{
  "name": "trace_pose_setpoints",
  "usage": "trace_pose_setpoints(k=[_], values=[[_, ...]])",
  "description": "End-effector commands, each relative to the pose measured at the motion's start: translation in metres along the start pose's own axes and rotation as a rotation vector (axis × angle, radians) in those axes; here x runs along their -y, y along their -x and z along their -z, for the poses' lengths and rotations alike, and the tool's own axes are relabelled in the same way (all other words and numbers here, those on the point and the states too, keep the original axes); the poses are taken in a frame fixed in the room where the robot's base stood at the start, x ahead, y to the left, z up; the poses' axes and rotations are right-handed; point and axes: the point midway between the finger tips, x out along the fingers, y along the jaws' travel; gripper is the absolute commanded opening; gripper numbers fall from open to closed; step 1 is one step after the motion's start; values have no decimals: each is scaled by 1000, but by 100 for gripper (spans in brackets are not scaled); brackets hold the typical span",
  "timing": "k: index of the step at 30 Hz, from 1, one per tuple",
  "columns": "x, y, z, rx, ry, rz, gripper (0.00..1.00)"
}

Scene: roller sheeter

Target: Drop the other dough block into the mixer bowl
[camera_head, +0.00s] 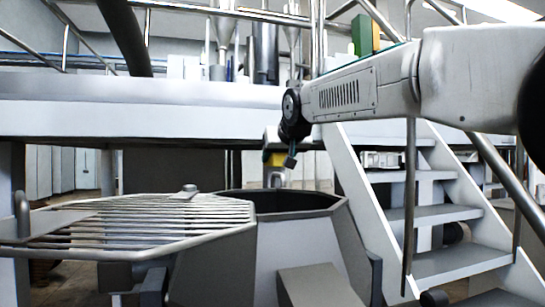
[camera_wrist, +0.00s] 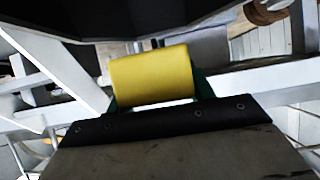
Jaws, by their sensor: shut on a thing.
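A yellow dough block (camera_wrist: 152,76) sits between the dark green fingers of my gripper (camera_wrist: 155,88) in the wrist view. My gripper is shut on it. In the head view the yellow block (camera_head: 273,158) shows small, above the far side of the mixer bowl (camera_head: 300,236). How far it is from the rim in depth is hard to tell. The bowl is a grey, many-sided vessel with a dark opening. A dark rim and interior, likely the bowl's, shows at the top of the wrist view. The bowl's floor and contents are hidden.
A slatted metal grate (camera_head: 140,225) lies at the bowl's left. A white staircase (camera_head: 430,215) with railings stands to the right. A white raised platform (camera_head: 130,105) runs behind the bowl. A green and yellow object (camera_head: 365,35) shows above my arm.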

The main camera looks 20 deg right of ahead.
Motion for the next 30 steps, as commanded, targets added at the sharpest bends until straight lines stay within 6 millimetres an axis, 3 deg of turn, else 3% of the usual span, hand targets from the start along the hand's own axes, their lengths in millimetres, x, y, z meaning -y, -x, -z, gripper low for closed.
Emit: trace_pose_setpoints(k=[15, 27, 28, 30], values=[[0, -24, -45, -1, 1, 0, 23], [1, -28, -52, -2, 1, 2, 23], [1, -28, -52, -2, 1, 2, 55], [1, -28, -52, -2, 1, 2, 75]])
